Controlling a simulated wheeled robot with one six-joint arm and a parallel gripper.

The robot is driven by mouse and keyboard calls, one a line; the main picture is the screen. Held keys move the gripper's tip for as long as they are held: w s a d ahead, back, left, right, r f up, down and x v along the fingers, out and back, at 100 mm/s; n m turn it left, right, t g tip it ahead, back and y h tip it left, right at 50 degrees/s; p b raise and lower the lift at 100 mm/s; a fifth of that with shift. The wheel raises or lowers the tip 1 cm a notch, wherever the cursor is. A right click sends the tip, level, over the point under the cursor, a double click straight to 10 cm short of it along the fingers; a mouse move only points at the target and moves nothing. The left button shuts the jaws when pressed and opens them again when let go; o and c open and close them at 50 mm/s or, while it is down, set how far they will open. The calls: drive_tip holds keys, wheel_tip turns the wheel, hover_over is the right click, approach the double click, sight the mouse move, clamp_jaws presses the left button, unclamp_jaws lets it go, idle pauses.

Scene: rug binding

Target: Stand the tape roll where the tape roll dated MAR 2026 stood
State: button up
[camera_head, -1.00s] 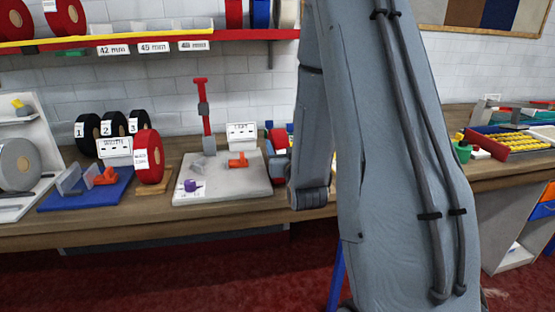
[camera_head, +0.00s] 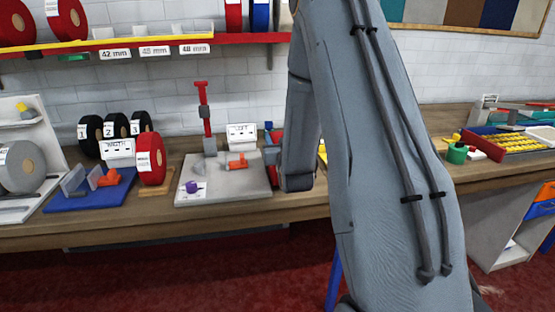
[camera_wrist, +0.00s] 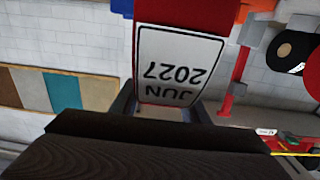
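In the wrist view, a red tape roll (camera_wrist: 186,12) with a white label reading JUN 2027, upside down in the picture, is between the fingers of my gripper (camera_wrist: 163,108). The gripper appears shut on it. In the head view my arm hides the gripper. A red tape roll (camera_head: 151,158) with a white label stands upright on a small wooden base on the bench. More red rolls (camera_head: 66,16) stand on the upper shelf at the left. The dates on these rolls are too small to read, so I cannot tell which place belonged to MAR 2026.
A red shelf with a yellow edge (camera_head: 60,43) and width tags runs along the wall. Below are black rolls (camera_head: 115,126), a blue mat (camera_head: 85,194), a pale board (camera_head: 220,192) with a red upright tool, and a grey roll (camera_head: 22,168). Colourful trays (camera_head: 505,141) stand at the right.

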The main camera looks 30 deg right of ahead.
clamp_jaws()
drive_tip(key=shift+r, duration=0.1)
drive_tip(key=shift+r, duration=0.1)
